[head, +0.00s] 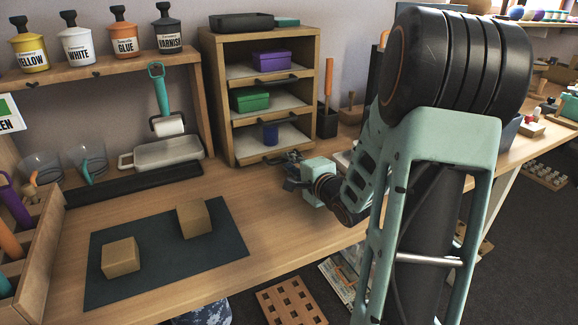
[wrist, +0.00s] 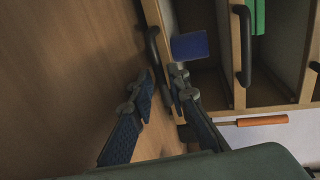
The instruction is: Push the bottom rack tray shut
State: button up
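The wooden rack (head: 218,95) stands at the back of the workbench with trays one above another. Its bottom tray (head: 290,148) holds a small blue block (head: 270,135) and appears to stick out a little at the front. In the wrist view the bottom tray's front board (wrist: 152,12) and black handle (wrist: 152,50) show close up, with the blue block (wrist: 190,45) behind. My gripper (head: 291,170) is at the right front of the bottom tray. In the wrist view my gripper (wrist: 162,85) has its fingers apart near the handle's end; I cannot tell whether they touch it.
The tray above holds a green box (head: 250,99), and the top one a purple box (head: 271,61). An orange-handled tool (head: 328,80) stands right of the rack. A dark mat (head: 165,250) with two wooden blocks lies front left. Bare benchtop lies before the rack.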

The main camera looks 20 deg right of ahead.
jog(key=shift+w, duration=0.4)
jog(key=shift+c, duration=0.5)
grip_shut()
jog(key=shift+r+p+x, duration=0.15)
jog(key=shift+p+x, duration=0.15)
jog(key=shift+x, duration=0.4)
jog(key=shift+r+p+x, duration=0.15)
jog(key=shift+p+x, duration=0.15)
jog(key=shift+x, duration=0.4)
jog(key=shift+w+r, duration=0.1)
